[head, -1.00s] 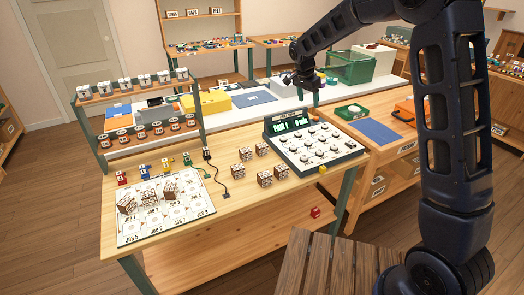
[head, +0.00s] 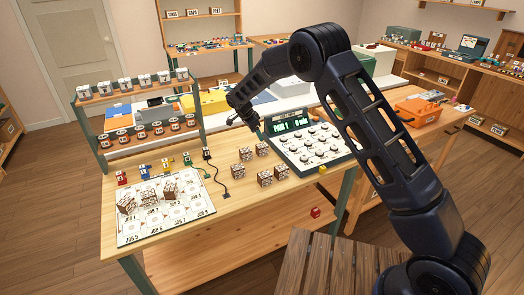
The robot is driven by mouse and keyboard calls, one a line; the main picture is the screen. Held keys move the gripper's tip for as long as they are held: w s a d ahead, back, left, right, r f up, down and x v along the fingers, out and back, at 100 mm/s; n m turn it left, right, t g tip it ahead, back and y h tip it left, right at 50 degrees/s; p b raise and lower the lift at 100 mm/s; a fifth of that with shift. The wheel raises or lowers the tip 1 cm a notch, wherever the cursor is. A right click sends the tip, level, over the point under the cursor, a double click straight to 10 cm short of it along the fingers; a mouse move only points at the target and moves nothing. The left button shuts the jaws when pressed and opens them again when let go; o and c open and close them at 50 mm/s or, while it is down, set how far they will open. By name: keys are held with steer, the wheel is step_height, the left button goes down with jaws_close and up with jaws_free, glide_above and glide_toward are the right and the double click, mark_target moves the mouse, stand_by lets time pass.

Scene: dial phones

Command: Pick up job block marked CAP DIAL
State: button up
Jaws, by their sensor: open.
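Several brown-and-white job blocks stand loose on the wooden table, among them a back-left block (head: 245,154), a back-right block (head: 262,149), a front-left block (head: 265,179) and a front-right block (head: 281,172). Three more blocks sit on the job mat (head: 190,222), one of them a left block (head: 126,205). The block markings are too small to read, so I cannot tell which says CAP DIAL. My gripper (head: 243,121) is open, with nothing visible in it. It is above the back of the table, beyond the loose blocks and left of the console display.
A console (head: 312,145) with white dials and a lit display stands right of the blocks. A black cable (head: 226,185) lies to their left. A two-tier rack (head: 140,112) stands at the back left. A red cube (head: 315,212) lies on the lower shelf.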

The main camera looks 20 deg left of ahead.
mark_target(262, 145)
steer(key=x, duration=0.3)
steer(key=shift+w+d+f, duration=0.15)
steer(key=shift+f, duration=0.2)
steer(key=shift+x, duration=2.9)
steer(key=shift+c, duration=0.3)
steer(key=c, duration=1)
